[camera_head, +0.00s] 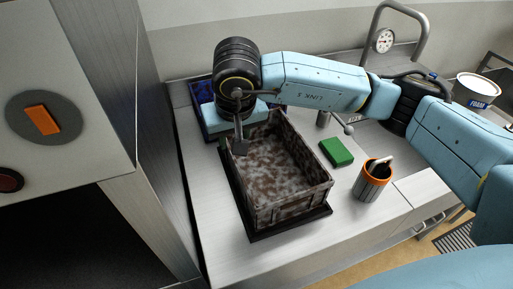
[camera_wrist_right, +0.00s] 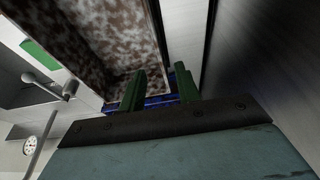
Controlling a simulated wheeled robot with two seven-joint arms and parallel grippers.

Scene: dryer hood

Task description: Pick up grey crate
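The grey crate (camera_head: 292,207) stands on the worktop in the head view, with a mottled brown and white inside that looks empty. It also shows in the right wrist view (camera_wrist_right: 112,35). My right gripper (camera_head: 240,146) points down at the crate's left rim, near its far left corner. In the right wrist view the fingers of my right gripper (camera_wrist_right: 160,88) are apart, with one on the crate's inner side and one on its outer side. Whether either finger touches the wall I cannot tell. My left gripper is out of view.
A blue tray (camera_head: 205,115) lies behind the crate. A green block (camera_head: 337,152) and an orange-rimmed cup (camera_head: 373,181) stand to its right. A tall metal-sided cabinet (camera_head: 115,110) is close on the left. A white FOAM tub (camera_head: 477,90) is at the far right.

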